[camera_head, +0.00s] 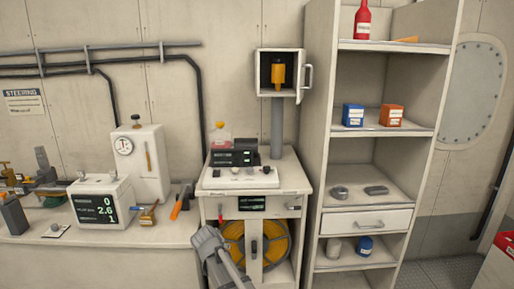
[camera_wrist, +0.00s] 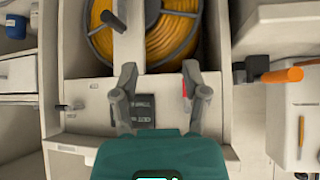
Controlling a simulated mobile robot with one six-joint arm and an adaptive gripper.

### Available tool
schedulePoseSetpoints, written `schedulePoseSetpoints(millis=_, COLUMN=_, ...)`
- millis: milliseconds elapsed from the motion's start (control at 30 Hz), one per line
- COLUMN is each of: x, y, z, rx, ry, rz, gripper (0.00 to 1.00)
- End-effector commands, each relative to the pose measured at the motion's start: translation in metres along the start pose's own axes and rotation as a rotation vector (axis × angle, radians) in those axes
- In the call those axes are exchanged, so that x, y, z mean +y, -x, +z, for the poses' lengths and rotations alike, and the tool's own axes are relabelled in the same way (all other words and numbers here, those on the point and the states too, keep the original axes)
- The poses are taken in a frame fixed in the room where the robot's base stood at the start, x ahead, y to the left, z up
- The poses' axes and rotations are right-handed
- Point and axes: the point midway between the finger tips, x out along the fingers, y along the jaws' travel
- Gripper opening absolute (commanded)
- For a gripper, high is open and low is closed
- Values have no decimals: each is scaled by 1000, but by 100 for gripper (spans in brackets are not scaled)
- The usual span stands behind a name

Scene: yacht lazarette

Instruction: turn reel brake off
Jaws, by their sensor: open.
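A reel wound with orange-yellow hose or line (camera_head: 285,245) sits in the open bay of the cabinet, behind a pale upright post (camera_head: 255,268) with a dark handle (camera_head: 254,247). The reel also shows at the top of the wrist view (camera_wrist: 165,38). The panel above the reel carries a dark display (camera_head: 252,203), a small red part (camera_head: 220,211) at its left and a small lever or knob (camera_head: 294,207) at its right. Which control is the brake, I cannot tell. My gripper (camera_wrist: 159,70) is open and empty in front of this panel. The right finger partly hides the red part (camera_wrist: 185,89).
The cabinet top (camera_head: 290,175) holds a dark instrument (camera_head: 232,157). An orange-handled tool (camera_head: 181,203) lies on the bench at left. A shelf unit (camera_head: 322,150) stands close on the right. An open box (camera_head: 280,75) stands on a post above.

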Motion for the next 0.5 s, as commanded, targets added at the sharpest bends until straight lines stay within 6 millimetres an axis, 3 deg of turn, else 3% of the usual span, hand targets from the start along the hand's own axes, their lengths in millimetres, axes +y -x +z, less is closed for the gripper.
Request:
schedulePoseSetpoints(millis=267, x=44, y=-1, z=11, rx=-66, ry=14, rz=36, gripper=58)
schedulePoseSetpoints(millis=500, x=103, y=0, z=29, rx=-170, ry=36, rz=77, gripper=58)
